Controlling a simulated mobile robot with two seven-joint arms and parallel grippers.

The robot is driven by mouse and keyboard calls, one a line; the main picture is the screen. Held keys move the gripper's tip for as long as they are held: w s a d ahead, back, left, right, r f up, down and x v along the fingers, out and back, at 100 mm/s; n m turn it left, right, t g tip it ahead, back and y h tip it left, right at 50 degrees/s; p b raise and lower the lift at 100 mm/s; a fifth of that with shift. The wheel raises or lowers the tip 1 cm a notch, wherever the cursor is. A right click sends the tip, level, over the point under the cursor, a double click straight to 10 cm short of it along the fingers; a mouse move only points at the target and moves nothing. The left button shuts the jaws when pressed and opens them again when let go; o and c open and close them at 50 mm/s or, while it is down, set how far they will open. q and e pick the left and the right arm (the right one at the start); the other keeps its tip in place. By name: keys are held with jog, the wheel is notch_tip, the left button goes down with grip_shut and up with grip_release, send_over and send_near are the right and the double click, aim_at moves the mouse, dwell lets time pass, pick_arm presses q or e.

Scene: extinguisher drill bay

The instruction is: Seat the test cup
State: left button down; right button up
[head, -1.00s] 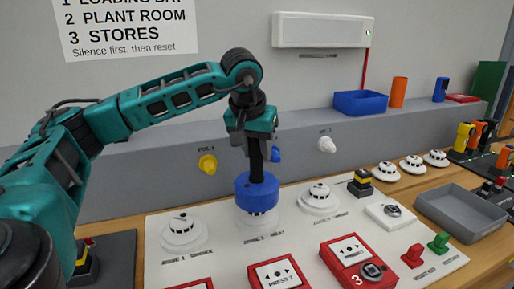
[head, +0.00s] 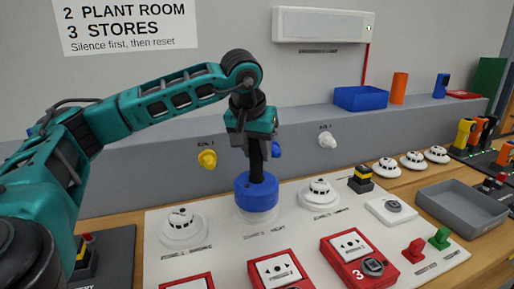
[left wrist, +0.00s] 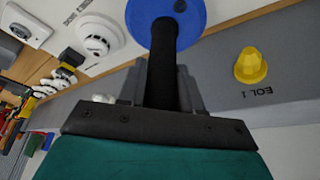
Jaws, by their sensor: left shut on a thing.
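The test cup (head: 256,192) is a blue cup on a black stem. It is upright over the middle detector (head: 257,219) of the white panel. It hides the detector's upper part, and only the white base shows below. I cannot tell whether the rim touches the base. My left gripper (head: 255,138) is shut on the stem above the cup. The left wrist view shows the blue cup (left wrist: 168,18) at the top and the stem running between my fingers. My right gripper is not in view.
White detectors stand left (head: 182,228) and right (head: 320,194) of the cup on the panel (head: 225,250). Red call points (head: 280,272) are in front. A yellow knob (head: 207,159) is on the grey ledge behind. A grey tray (head: 462,205) is at right.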

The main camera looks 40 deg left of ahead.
aim_at(257, 162)
pick_arm(q)
jog(key=shift+f+b, duration=1.15)
jog(key=shift+f, duration=0.55)
dwell(0.6)
jog(key=shift+c, duration=1.8)
grip_release()
